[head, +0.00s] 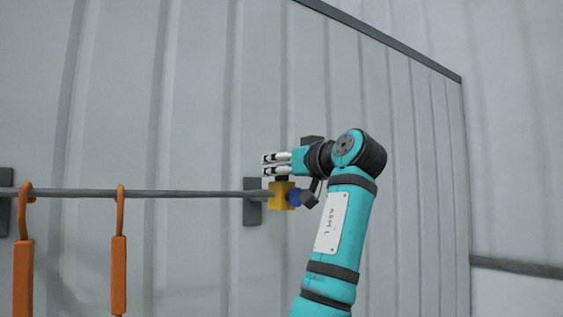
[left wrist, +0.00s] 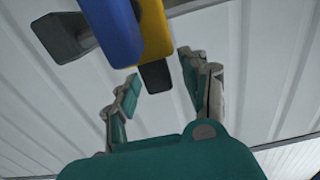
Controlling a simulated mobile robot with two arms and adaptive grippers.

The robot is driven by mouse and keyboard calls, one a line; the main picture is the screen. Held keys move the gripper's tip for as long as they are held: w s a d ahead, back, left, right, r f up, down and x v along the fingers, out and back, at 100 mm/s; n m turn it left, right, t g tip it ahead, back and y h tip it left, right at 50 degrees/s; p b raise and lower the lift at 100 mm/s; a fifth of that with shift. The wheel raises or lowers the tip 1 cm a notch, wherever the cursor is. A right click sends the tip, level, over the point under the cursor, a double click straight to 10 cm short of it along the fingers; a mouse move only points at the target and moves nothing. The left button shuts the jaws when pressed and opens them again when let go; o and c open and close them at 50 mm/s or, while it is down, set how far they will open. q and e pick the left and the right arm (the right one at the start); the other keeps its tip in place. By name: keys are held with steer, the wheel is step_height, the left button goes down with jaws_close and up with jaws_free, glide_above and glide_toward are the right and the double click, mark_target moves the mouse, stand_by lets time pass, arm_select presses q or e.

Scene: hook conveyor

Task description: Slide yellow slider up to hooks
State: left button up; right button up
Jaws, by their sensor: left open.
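The yellow slider (head: 277,193) sits at the right end of the grey horizontal rail, with a blue part (head: 294,198) on its right. In the left wrist view the yellow slider (left wrist: 154,25) and blue part (left wrist: 114,30) show large at the top, with a dark block (left wrist: 156,75) below the yellow. My left gripper (head: 266,164) is open, its fingers pointing left just above the slider. In the left wrist view the dark block appears between the fingertips; I cannot tell whether they touch it. Two orange hooks (head: 119,265) (head: 23,275) hang from the rail at the left.
The grey rail (head: 180,194) runs left from the slider and is bare between it and the nearer hook. A dark wall bracket (head: 252,213) stands behind the rail beside the slider. A ribbed grey wall (head: 190,90) lies behind everything.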

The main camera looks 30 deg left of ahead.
arm_select(q)
steer(key=shift+c, duration=0.2)
jaws_close()
steer(key=shift+s, duration=0.15)
